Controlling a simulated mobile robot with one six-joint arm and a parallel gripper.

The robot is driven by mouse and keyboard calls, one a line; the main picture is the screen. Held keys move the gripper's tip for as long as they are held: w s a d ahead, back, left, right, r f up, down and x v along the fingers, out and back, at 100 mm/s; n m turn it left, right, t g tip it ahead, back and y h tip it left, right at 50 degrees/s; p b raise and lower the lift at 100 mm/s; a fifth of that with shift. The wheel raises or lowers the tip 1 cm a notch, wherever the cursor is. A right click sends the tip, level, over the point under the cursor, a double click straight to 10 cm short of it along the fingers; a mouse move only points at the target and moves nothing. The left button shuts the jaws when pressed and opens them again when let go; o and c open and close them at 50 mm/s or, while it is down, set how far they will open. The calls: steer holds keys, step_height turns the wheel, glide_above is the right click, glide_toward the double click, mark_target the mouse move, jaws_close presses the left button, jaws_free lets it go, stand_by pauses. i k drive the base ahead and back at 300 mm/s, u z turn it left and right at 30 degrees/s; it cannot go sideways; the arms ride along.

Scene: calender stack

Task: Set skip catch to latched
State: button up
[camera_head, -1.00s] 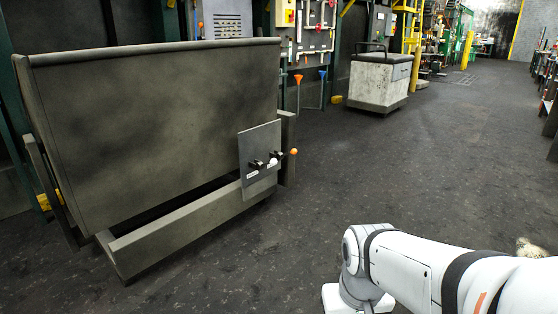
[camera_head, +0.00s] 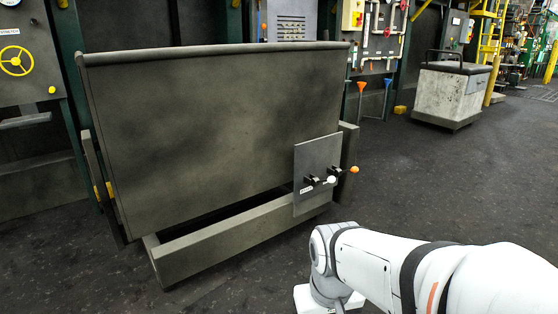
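The skip (camera_head: 215,125) is a large dark grey metal bin in a low frame, left of centre. A grey plate (camera_head: 317,160) is fixed at its right front corner. Two small black catches or levers stick out of the plate, a left one with a white knob (camera_head: 331,180) and a right one with an orange knob (camera_head: 354,170). Small white labels sit below them, too small to read. I cannot tell which lever is the skip catch or how it is set. My white arm reaches in from the lower right. My gripper is not clearly visible.
A yellow handwheel (camera_head: 15,61) is on a wall panel at the far left. A pale wheeled cart (camera_head: 448,95) stands at the back right. The dark floor (camera_head: 450,185) between skip and cart is clear.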

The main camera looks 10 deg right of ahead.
mark_target(354, 169)
steer(key=z, duration=0.05)
steer(key=i, duration=1.25)
steer(key=z, duration=0.8)
steer(key=k, duration=0.65)
steer(key=z, duration=0.15)
steer(key=i, duration=1.2)
steer(key=u, duration=0.1)
